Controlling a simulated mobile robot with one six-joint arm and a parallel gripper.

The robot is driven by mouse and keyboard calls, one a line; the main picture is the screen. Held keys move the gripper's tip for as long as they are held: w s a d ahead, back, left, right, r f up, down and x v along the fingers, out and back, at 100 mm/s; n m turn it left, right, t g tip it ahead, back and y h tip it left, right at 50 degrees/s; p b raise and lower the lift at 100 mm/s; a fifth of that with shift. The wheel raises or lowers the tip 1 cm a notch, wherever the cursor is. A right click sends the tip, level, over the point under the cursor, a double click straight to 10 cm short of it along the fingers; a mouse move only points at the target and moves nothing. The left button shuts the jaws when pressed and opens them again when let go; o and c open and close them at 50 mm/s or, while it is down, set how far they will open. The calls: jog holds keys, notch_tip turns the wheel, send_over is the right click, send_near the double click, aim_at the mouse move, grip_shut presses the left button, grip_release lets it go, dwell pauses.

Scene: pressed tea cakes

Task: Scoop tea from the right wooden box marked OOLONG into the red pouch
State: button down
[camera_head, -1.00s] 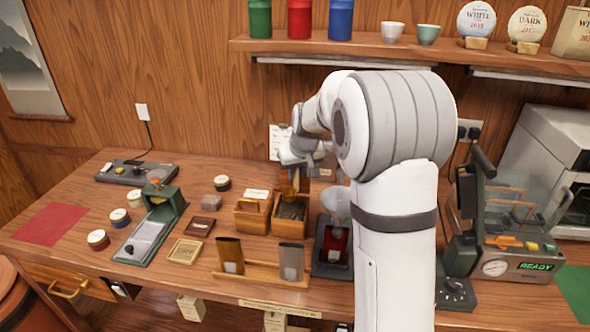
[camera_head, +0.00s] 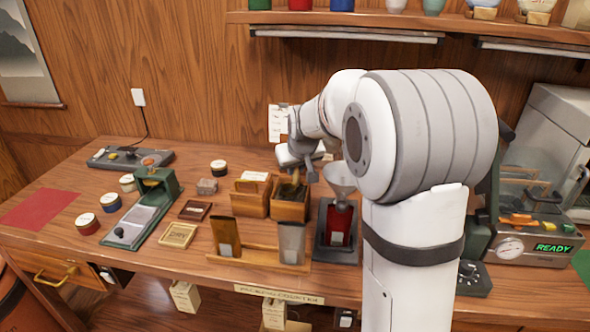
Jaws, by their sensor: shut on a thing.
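The right wooden box (camera_head: 289,211) stands open on the counter with dark loose tea inside; its marking is too small to read. My gripper (camera_head: 297,168) is above this box, shut on a slim tan scoop (camera_head: 296,178). The scoop's lower end is at the box opening, and I cannot tell whether it holds tea. The red pouch (camera_head: 338,226) stands in a dark stand (camera_head: 334,254) to the right of the box. A pale funnel (camera_head: 340,180) sits above the pouch. My own arm hides the area to the right.
A second wooden box (camera_head: 249,203) adjoins on the left. A rack with a brown pouch (camera_head: 225,236) and a grey pouch (camera_head: 291,243) stands in front. A green device (camera_head: 155,190) and several round tins stand further left. A machine reading READY (camera_head: 535,245) is at right.

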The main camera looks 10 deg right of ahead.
aim_at(293, 186)
jog(key=shift+s+a+f+t+b, duration=0.1)
jog(key=shift+s+f+t+b, duration=0.1)
jog(key=shift+f+b, duration=0.65)
jog(key=shift+s+a+f+t+b, duration=0.15)
jog(key=shift+f+b, duration=0.25)
jog(key=shift+b, duration=0.75)
jog(key=shift+s+a+r+p, duration=0.2)
jog(key=shift+s+p, duration=0.5)
jog(key=shift+p, duration=0.3)
jog(key=shift+s+g+p, duration=0.15)
jog(key=shift+g+p, duration=0.5)
jog(key=shift+p, duration=0.35)
jog(key=p, duration=0.1)
jog(key=w+g+p, duration=0.1)
jog(key=p, duration=0.1)
jog(key=shift+d+r+y, duration=0.15)
jog(key=shift+y, duration=0.25)
jog(key=shift+r+p, duration=0.2)
jog(key=shift+p, duration=0.15)
notch_tip(293, 186, up, 11)
jog(key=p, duration=0.7)
jog(key=shift+w+r, duration=0.15)
jog(key=shift+w, duration=0.05)
jog(key=shift+d, duration=0.1)
